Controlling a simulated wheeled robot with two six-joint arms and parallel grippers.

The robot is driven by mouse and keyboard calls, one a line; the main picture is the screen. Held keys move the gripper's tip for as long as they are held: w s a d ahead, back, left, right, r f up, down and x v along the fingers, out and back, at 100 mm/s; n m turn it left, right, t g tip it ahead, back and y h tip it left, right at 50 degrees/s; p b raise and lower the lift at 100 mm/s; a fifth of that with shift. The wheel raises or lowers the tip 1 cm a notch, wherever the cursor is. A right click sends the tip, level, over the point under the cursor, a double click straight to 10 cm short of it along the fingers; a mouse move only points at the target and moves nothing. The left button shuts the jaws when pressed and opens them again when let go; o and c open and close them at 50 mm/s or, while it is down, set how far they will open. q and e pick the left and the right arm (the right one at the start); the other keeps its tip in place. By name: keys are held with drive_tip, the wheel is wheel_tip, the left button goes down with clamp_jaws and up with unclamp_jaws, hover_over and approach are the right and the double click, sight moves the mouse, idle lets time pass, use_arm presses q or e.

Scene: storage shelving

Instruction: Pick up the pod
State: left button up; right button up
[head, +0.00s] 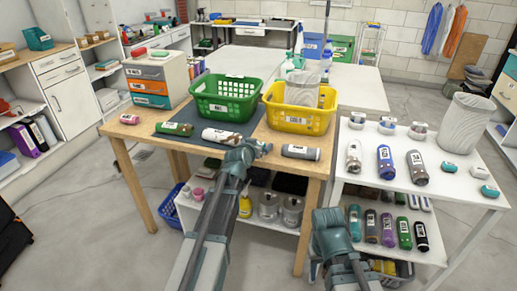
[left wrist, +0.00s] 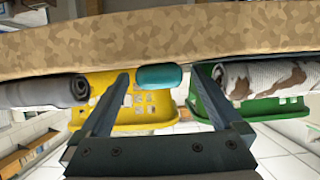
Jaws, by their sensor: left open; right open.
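A teal rounded pod (left wrist: 158,74) lies on the wooden table, seen between the fingertips of my left gripper (left wrist: 158,82) in the left wrist view, which appears upside down. The fingers are apart, one on each side of it; contact cannot be told. In the head view my left gripper (head: 256,149) is over the table's front edge and largely covers the pod (head: 266,147). My right gripper (head: 333,226) is lower right, in front of the lower white shelf, with its fingertips hard to make out.
Green (head: 225,106) and yellow (head: 299,121) baskets stand behind. The white shelf at right (head: 440,196) holds bottles and more teal pods (head: 479,171).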

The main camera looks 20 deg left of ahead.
use_arm(q)
drive_tip(key=c, duration=1.4)
drive_tip(key=shift+r, duration=0.2)
use_arm(e)
drive_tip(key=shift+r, duration=0.2)
